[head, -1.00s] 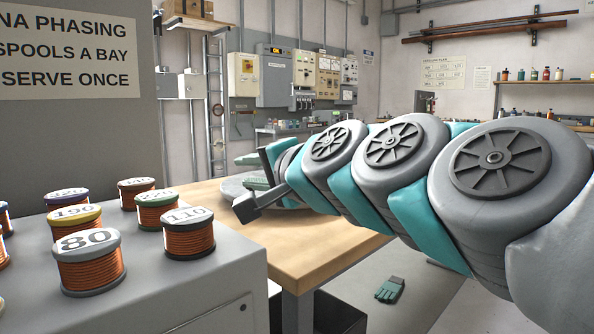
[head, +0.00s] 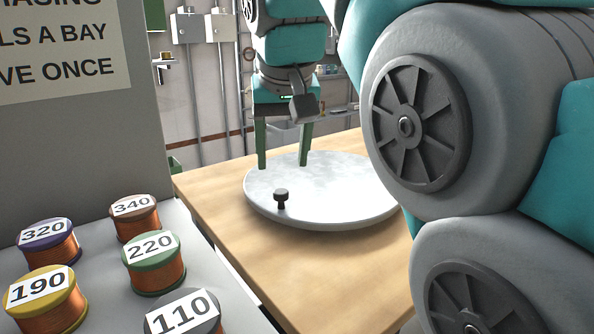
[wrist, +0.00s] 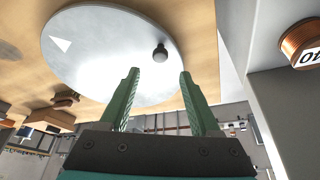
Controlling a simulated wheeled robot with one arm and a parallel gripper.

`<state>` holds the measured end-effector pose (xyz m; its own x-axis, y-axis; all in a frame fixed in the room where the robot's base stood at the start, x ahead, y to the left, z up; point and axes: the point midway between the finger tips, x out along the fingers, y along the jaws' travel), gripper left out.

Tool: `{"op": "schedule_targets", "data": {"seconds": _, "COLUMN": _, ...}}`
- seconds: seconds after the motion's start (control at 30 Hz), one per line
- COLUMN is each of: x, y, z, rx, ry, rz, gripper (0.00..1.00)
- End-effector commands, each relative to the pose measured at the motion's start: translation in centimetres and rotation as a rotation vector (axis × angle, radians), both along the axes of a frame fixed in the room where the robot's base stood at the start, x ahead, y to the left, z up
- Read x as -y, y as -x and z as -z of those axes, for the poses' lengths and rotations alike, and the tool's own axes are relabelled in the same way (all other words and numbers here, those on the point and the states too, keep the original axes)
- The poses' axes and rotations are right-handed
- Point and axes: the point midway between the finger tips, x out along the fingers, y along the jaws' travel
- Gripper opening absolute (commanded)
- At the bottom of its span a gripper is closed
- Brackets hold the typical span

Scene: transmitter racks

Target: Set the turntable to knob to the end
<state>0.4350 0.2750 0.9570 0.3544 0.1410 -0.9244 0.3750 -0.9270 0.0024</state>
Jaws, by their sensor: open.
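The turntable (head: 335,200) is a pale grey round disc lying on a wooden bench; it also shows in the wrist view (wrist: 100,55). A small dark knob (head: 281,197) stands upright near its rim, on the near left side in the head view. In the wrist view the knob (wrist: 160,53) is just beyond my fingertips. A white triangle (wrist: 60,44) marks the disc. My gripper (head: 283,165) points down with its two green fingers apart and empty. It is above the disc, behind the knob in the head view, not touching it. My arm hides the disc's right edge.
Wire spools numbered 320 (head: 50,243), 340 (head: 136,220), 220 (head: 153,263), 190 (head: 45,300) and 110 (head: 183,312) stand on a grey cabinet at the left. The wooden bench top (head: 290,262) is bare in front of the disc.

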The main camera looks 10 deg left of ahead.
Motion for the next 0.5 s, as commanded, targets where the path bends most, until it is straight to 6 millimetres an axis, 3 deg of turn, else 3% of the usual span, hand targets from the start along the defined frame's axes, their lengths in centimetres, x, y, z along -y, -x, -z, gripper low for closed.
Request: {"op": "schedule_targets", "data": {"seconds": 0.5, "x": -0.7, "y": -1.8, "z": 5.0, "rx": -0.003, "ry": 0.000, "rz": -0.002, "gripper": 0.63}}
